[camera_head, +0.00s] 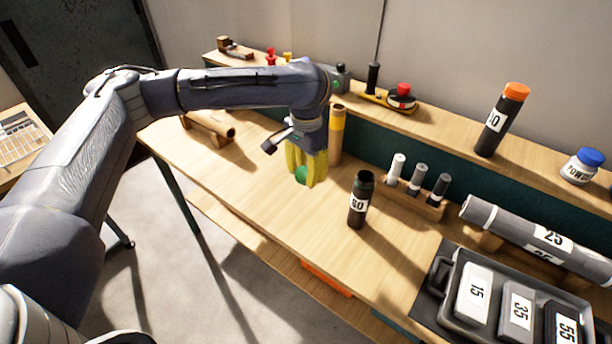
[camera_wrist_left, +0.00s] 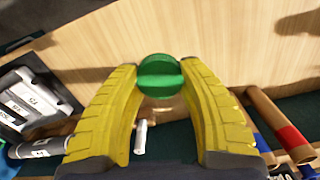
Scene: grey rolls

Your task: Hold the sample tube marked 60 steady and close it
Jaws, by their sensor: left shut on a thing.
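The dark sample tube (camera_head: 358,201) stands upright and open-topped on the wooden bench. Its white label is small and could read 60 or 90. My left gripper (camera_head: 307,180), with yellow fingers, is shut on a green cap (camera_head: 301,174) above the bench, to the left of the tube and apart from it. In the left wrist view the green cap (camera_wrist_left: 160,78) sits between the yellow fingertips. My right gripper is not in view, and nothing holds the tube.
A wooden rack (camera_head: 414,198) with small tubes stands just behind the sample tube. A grey roll marked 25 (camera_head: 535,238) and a tray (camera_head: 447,290) of labelled blocks lie at the right. A tube with an orange cap (camera_head: 497,125) stands on the back shelf. The bench's front-left is clear.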

